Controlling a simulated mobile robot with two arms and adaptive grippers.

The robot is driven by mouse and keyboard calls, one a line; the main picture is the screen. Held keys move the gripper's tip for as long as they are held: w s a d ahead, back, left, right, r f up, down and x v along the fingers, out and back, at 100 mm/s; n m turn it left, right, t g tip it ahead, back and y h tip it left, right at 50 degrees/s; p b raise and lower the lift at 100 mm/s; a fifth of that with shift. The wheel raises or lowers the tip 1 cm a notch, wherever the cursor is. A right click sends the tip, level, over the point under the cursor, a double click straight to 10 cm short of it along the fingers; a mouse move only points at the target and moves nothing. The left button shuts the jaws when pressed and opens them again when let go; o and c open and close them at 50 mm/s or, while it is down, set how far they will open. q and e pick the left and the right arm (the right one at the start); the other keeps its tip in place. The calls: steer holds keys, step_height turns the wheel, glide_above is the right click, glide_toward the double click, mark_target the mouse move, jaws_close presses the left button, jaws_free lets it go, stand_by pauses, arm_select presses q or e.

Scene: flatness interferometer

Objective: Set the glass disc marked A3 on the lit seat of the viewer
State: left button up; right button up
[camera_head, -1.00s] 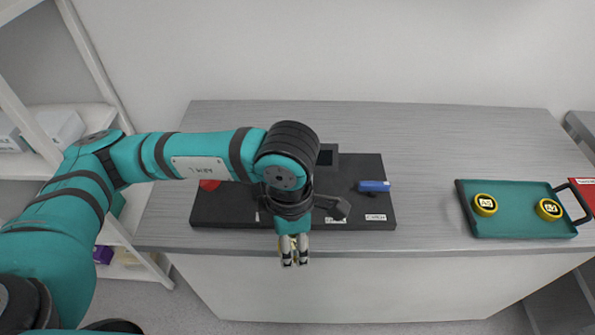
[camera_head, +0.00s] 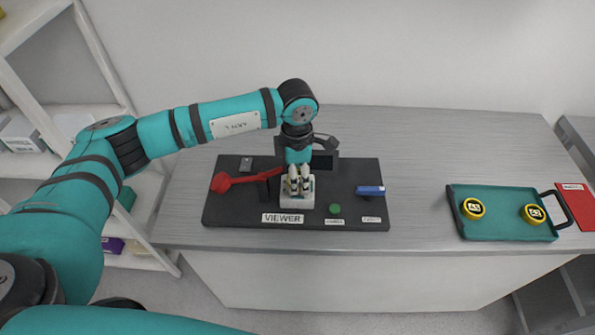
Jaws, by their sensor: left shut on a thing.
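The viewer (camera_head: 235,212) is a dark flat base on the bench, with a white label reading VIEWER (camera_head: 283,218) at its front. A pale, bright block (camera_head: 297,204), which looks like the lit seat, stands on its middle. My left gripper (camera_head: 297,190) points down over this block, its fingers shut. The disc between them is almost wholly hidden by the fingers, and its mark cannot be read. I cannot tell whether it touches the seat. Two yellow-rimmed discs, a left one (camera_head: 473,208) and a right one (camera_head: 533,214), lie in the teal tray (camera_head: 500,231); their marks are too small to read surely.
The viewer base also bears a red lever (camera_head: 240,180), a green button (camera_head: 335,209), a blue piece (camera_head: 369,190) and a dark screen (camera_head: 323,163). A red labelled mat (camera_head: 574,208) lies at the right. Bare grey bench (camera_head: 420,150) separates viewer and tray.

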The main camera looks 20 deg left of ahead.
arm_select(q)
steer(key=shift+f, duration=0.3)
steer(key=shift+s, duration=0.1)
arm_select(e)
steer(key=shift+r, duration=0.25)
arm_select(q)
steer(key=shift+f, duration=0.1)
arm_select(e)
steer(key=shift+a+f, duration=0.1)
arm_select(q)
steer(key=shift+f+b, duration=0.15)
steer(key=shift+b, duration=0.15)
steer(key=o, duration=1.2)
steer(key=shift+c, duration=0.2)
arm_select(e)
steer(key=shift+a+f, duration=0.1)
steer(key=shift+a, duration=0.15)
